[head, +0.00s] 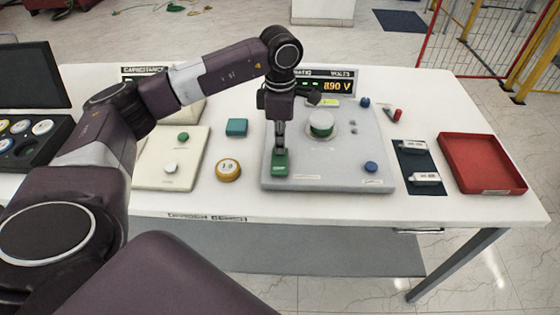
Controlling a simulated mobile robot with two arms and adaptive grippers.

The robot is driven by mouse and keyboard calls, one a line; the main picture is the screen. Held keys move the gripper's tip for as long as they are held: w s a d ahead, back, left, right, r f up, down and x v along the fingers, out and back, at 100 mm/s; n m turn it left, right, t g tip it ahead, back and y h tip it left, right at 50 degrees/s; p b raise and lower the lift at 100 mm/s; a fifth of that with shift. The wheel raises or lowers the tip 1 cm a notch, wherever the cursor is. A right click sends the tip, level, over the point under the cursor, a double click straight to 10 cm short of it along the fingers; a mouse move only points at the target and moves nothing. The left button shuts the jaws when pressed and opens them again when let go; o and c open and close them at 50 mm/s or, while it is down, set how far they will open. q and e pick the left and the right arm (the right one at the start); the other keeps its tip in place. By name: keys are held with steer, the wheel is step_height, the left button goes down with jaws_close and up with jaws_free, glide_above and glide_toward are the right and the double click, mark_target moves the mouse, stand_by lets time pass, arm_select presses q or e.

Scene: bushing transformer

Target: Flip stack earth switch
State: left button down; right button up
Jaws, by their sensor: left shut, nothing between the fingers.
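A grey panel (341,178) lies flat on the white bench. At its front left corner is a green block-like part (280,168) with a small label below it; I cannot read which part is the earth switch. My left gripper (280,152) points down over this green part, shut and empty. Its tips are at or just above the part's top; I cannot tell whether they touch, and they hide some of it. My right gripper is not in view.
A lit voltage display (330,87) stands behind the panel, partly covered by my arm. A yellow round weight (228,170), a teal block (237,127) and a cream board (168,170) lie left. A dark mat (420,163) and red tray (483,163) lie right.

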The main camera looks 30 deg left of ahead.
arm_select(q)
steer(key=shift+f, duration=0.1)
steer(key=shift+r+p, duration=2.2)
steer(key=shift+r, duration=1.3)
steer(key=shift+s+f, duration=0.1)
